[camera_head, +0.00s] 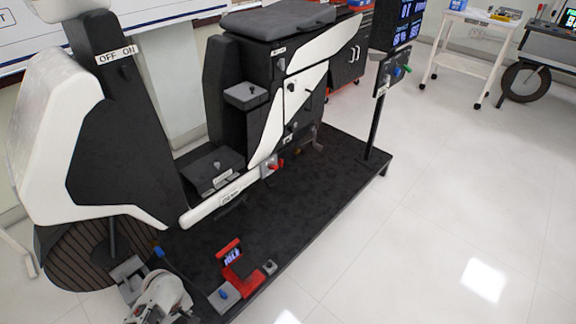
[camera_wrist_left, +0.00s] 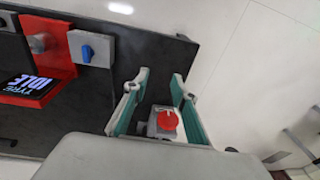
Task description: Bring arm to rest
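My left gripper (camera_wrist_left: 158,88) is open in the left wrist view. Its two grey-green fingers stand apart. A red knob (camera_wrist_left: 167,120) on a small grey box shows between the finger bases; whether the fingers touch it I cannot tell. In the head view, part of my left arm (camera_head: 163,298) shows at the bottom left, by the platform's near end. The fingers are not clear there. My right arm and gripper are not in view.
A red stand with an "IDLE" display (camera_head: 233,257) and a blue-knob box (camera_head: 223,295) are near my left arm. The black platform (camera_head: 325,185) carries the white and black chassis (camera_head: 110,150). Open floor (camera_head: 460,220) lies to the right.

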